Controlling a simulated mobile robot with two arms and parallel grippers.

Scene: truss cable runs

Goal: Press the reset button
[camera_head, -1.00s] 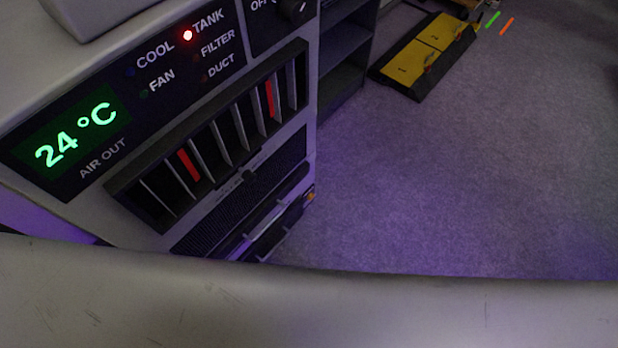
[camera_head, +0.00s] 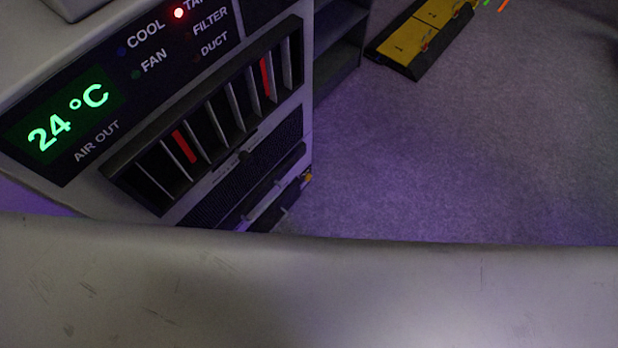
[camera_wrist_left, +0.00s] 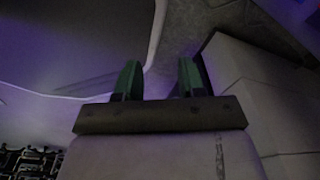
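A grey air unit (camera_head: 80,200) fills the left of the head view. Its dark panel shows a green 24 °C display (camera_head: 66,116). A red light (camera_head: 179,13) glows beside the partly cut-off TANK label. COOL, FAN, FILTER and DUCT labels sit near it, their lights dim. Below are slanted vent slats with two red strips. I cannot make out a button marked reset. My left gripper (camera_wrist_left: 159,74) shows only in the left wrist view, its two green fingers apart with nothing between them. My right gripper is not in view.
A dark shelf (camera_head: 338,60) stands beside the unit. A yellow and black ramp-like piece (camera_head: 424,36) lies on the floor (camera_head: 450,150), which is otherwise clear to the right. In the left wrist view, pale box-like surfaces (camera_wrist_left: 265,85) stand right of the fingers.

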